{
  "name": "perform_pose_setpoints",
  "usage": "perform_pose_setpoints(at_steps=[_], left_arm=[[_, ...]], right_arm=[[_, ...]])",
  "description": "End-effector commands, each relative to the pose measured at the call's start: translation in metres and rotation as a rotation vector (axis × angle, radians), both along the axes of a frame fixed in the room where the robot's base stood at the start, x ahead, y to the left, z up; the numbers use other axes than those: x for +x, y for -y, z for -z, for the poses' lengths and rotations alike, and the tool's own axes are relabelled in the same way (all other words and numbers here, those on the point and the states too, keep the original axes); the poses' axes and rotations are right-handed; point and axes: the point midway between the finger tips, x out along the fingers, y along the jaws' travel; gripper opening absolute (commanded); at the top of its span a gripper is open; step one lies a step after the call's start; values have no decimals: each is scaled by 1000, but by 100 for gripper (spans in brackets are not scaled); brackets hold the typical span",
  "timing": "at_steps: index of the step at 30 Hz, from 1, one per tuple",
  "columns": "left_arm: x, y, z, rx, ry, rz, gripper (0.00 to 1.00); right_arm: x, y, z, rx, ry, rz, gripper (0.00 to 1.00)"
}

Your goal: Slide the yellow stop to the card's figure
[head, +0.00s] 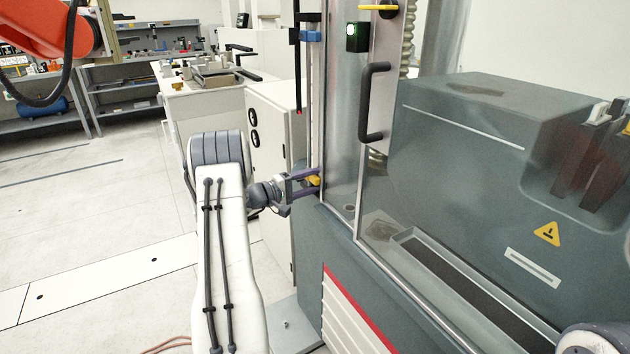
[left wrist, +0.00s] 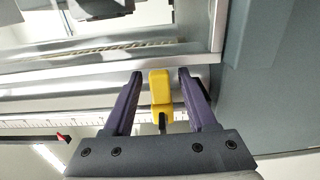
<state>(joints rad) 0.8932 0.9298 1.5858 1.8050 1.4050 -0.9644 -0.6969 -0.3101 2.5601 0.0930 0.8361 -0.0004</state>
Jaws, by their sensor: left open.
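The yellow stop (head: 313,181) is low on the upright rail at the left edge of the machine. In the left wrist view the yellow stop (left wrist: 160,97) is a small rounded block with a dark stem below it. My left gripper (head: 312,181) is open around it; the wrist view shows the purple fingers of the left gripper (left wrist: 160,76) on either side, with a narrow gap at each. A ruled scale (left wrist: 40,123) runs along the rail. I cannot make out the card or its figure. My right gripper is out of view.
The machine's clear door (head: 345,130) with a black handle (head: 374,102) stands just right of the rail. A blue block (head: 311,35) sits higher on the rail. A white cabinet (head: 272,150) stands behind my left wrist. The floor at left is clear.

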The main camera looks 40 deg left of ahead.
Motion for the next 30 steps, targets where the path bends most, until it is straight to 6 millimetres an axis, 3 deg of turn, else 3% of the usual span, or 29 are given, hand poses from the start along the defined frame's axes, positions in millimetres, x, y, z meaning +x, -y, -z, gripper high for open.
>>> perform_pose_setpoints(at_steps=[2, 6, 30], left_arm=[[0, 0, 0, 0, 0, 0, 54], [0, 0, 0, 0, 0, 1, 0], [-1, 0, 0, 0, 0, 2, 0]], right_arm=[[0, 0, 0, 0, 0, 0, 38], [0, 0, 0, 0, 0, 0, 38], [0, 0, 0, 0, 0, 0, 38]])
